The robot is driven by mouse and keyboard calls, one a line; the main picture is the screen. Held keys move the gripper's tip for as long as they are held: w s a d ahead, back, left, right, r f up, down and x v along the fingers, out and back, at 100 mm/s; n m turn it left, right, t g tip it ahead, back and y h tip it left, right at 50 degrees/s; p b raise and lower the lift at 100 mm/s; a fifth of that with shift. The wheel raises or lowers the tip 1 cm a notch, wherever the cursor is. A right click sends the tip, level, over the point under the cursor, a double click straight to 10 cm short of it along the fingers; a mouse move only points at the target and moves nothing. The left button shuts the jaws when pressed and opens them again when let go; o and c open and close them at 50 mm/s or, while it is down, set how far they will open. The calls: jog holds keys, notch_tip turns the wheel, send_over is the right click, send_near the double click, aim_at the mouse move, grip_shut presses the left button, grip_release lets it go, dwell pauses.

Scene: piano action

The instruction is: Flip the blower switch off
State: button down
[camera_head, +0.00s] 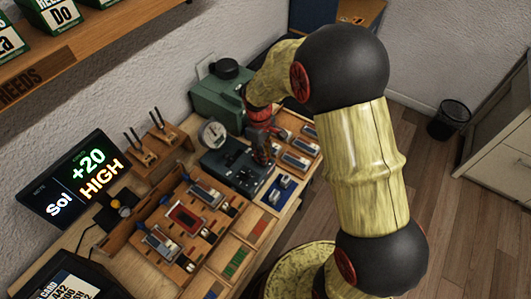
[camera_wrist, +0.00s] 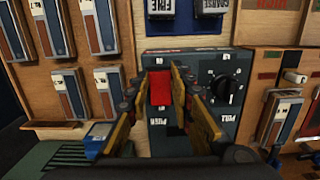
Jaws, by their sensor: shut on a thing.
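The blower switch, a red rocker (camera_wrist: 160,88), sits on the dark blue-grey control box (camera_wrist: 206,122), with white labels above and below it. In the wrist view my gripper (camera_wrist: 161,82) has its two fingers on either side of the red switch, shut on it. Which way the switch is tipped I cannot tell. In the head view my gripper (camera_head: 262,153) reaches down at the right side of the same control box (camera_head: 228,163), and the switch is hidden there behind the gripper.
A black dial knob (camera_wrist: 223,88) is right of the switch. Reed blocks in wooden trays (camera_wrist: 68,92) lie left. A green box (camera_head: 218,95) and round gauge (camera_head: 213,134) stand behind the control box. A display (camera_head: 75,180) reads "Sol +20 HIGH".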

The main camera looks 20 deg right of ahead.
jog(key=shift+w+a+r+g+h+p, duration=0.15)
jog(key=shift+w+g+h+p, duration=0.1)
jog(key=shift+g+h+p, duration=0.65)
jog(key=shift+y, duration=0.3)
jog(key=c, duration=1.6)
grip_release()
jog(key=shift+o, duration=0.2)
jog(key=v, duration=1.2)
